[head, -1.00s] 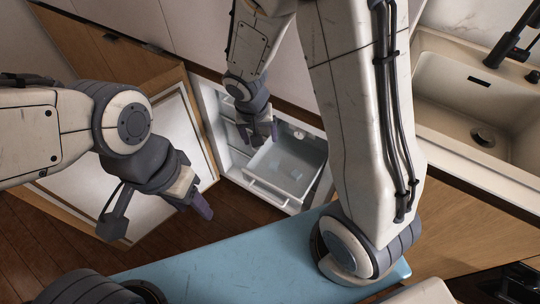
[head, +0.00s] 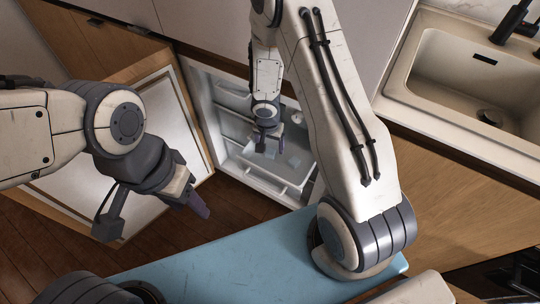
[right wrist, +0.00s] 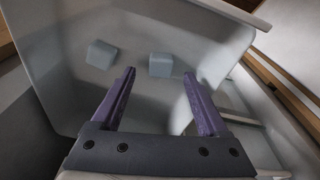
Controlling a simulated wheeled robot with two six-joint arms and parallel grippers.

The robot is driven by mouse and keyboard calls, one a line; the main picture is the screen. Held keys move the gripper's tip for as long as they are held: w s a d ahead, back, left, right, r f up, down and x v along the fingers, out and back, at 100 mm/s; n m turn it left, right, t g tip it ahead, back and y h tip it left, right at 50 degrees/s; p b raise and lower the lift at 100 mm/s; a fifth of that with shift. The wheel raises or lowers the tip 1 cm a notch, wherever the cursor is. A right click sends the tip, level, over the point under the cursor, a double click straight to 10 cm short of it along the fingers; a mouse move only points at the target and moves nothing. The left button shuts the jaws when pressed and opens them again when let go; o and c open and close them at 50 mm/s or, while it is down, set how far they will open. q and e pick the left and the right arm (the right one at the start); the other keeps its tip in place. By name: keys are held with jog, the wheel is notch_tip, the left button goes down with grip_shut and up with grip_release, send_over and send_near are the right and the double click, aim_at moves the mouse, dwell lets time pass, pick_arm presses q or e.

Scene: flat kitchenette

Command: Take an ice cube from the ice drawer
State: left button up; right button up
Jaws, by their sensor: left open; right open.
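The ice drawer (head: 268,188) is pulled out of the open freezer; in the right wrist view the drawer (right wrist: 222,28) fills much of the picture. Two pale grey ice cubes lie apart on its floor, a left cube (right wrist: 101,54) and a right cube (right wrist: 161,65). My right gripper (head: 270,146) is over the drawer, open and empty. In the right wrist view its fingertips (right wrist: 159,74) point into the drawer, with the right cube showing between them. The height of the fingers above it is unclear. My left gripper (head: 198,203) is open, outside the freezer, pointing down right.
The freezer door (head: 160,95) stands open at the left, close to my left arm. The freezer side walls flank the drawer. A sink (head: 450,85) and wooden cabinet (head: 450,220) are at the right. Bare wooden floor (head: 235,205) lies before the freezer.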

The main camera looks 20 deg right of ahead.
aim_at(271, 153)
jog(key=f, duration=0.1)
jog(key=f+b, duration=0.1)
jog(key=f, duration=0.1)
jog(key=shift+w+d, duration=0.1)
jog(key=shift+w, duration=0.1)
jog(key=shift+r, duration=0.1)
grip_shut()
